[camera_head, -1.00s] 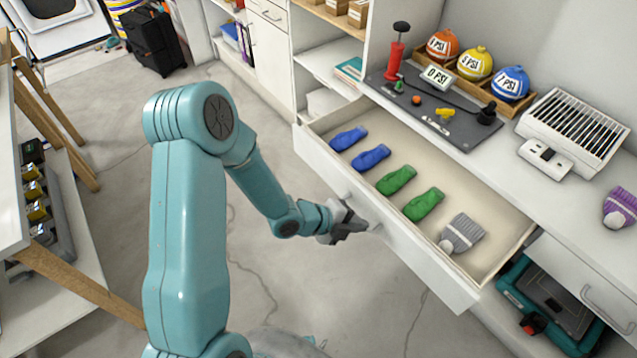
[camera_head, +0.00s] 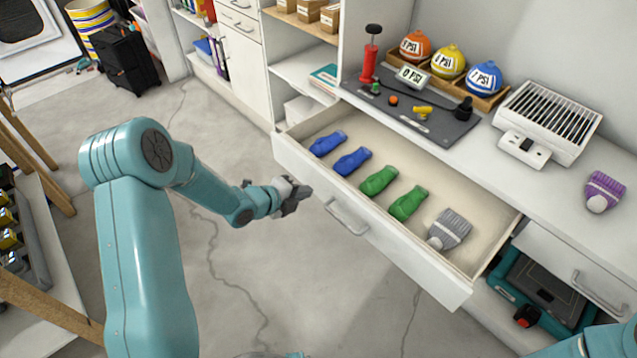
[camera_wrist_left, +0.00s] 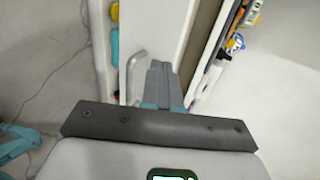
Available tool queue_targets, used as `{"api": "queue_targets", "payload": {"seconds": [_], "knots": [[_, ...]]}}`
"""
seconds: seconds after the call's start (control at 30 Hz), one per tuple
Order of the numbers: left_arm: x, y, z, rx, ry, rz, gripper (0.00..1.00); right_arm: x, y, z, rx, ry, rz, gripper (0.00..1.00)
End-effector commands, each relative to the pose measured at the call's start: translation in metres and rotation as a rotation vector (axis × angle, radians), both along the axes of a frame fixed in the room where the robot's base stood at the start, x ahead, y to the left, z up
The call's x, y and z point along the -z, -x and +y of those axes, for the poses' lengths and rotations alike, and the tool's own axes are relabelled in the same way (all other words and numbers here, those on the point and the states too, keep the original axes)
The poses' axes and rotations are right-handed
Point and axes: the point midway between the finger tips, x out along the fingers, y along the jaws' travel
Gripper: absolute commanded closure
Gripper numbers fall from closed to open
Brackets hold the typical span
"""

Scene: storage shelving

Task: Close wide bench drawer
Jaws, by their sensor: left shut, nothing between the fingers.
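The wide bench drawer (camera_head: 400,256) is pulled out from under the white bench top. Its white front carries a bar handle (camera_head: 346,218). My left gripper (camera_head: 303,192) is shut and empty, at the outer side of the drawer front, left of the handle. In the left wrist view its closed fingers (camera_wrist_left: 160,82) lie over the white drawer front (camera_wrist_left: 165,35), with the handle (camera_wrist_left: 133,70) beside them. I cannot tell whether they touch the front. My right gripper is out of view.
A teal case (camera_head: 540,285) sits below. The floor before the drawer is clear.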

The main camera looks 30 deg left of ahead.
Motion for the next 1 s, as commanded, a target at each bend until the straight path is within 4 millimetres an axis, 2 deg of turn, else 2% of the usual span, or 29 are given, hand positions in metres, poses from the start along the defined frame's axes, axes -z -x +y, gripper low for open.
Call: {"api": "queue_targets", "payload": {"seconds": [0.1,0.33,0.5,0.83,1.0], "knots": [[0.013,-0.02,-0.009,0.002,0.001,0.001,1.0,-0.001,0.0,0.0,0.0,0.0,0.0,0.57],[0.011,-0.048,-0.017,-0.002,0.0,0.0,1.0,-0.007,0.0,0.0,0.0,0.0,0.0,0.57],[0.011,-0.054,-0.019,-0.002,0.0,0.001,1.0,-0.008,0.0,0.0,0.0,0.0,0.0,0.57],[0.012,-0.055,-0.019,-0.002,0.0,0.001,1.0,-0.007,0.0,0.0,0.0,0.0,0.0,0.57],[0.014,-0.062,-0.022,-0.002,0.0,0.0,1.0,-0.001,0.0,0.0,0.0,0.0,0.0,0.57]]}}
